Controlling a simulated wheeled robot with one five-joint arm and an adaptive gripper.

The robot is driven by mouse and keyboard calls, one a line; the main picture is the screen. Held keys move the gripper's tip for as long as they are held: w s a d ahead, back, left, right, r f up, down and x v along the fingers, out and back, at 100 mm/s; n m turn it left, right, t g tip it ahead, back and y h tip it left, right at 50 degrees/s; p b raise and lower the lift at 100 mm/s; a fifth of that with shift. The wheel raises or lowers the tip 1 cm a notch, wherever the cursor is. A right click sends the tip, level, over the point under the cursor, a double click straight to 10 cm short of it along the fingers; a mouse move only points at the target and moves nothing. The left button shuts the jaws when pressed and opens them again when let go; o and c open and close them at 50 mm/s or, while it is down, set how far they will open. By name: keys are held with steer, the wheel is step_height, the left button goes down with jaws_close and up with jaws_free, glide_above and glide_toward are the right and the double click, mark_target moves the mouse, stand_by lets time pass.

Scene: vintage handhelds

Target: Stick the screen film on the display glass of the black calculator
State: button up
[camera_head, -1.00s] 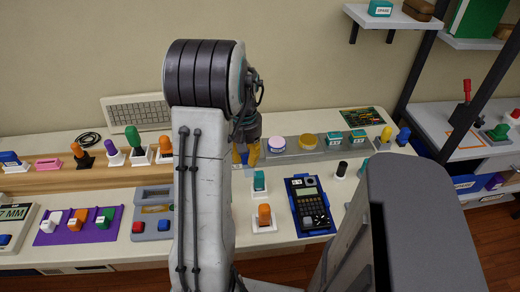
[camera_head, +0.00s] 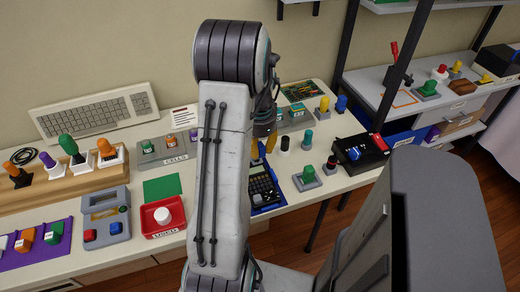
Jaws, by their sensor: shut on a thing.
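The black calculator (camera_head: 264,189) lies on the table on a blue base, just right of my arm, which hides its left part. Its keys show; its display glass is mostly hidden. My gripper (camera_head: 264,146) has yellow fingers and is just beyond the calculator's far end in the picture. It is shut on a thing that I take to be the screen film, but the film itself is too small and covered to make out. I cannot tell the gripper's height above the table.
Several coloured-knob pieces stand around, including a green one (camera_head: 308,176) right of the calculator. A black box (camera_head: 361,154) with blue and red parts is farther right. A red tray (camera_head: 163,216) and a grey-blue device (camera_head: 105,214) are left of my arm. Shelves stand at right.

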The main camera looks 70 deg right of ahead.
mark_target(260, 168)
steer(key=shift+m, duration=0.6)
steer(key=shift+f, duration=0.1)
steer(key=shift+f+b, duration=2.55)
steer(key=shift+f, duration=0.25)
steer(key=shift+f+b, duration=0.5)
steer(key=shift+f, duration=0.2)
steer(key=o, duration=1)
steer(key=shift+c, duration=0.2)
steer(key=shift+r, duration=0.25)
steer(key=shift+r+p, duration=2.35)
steer(key=shift+r, duration=0.5)
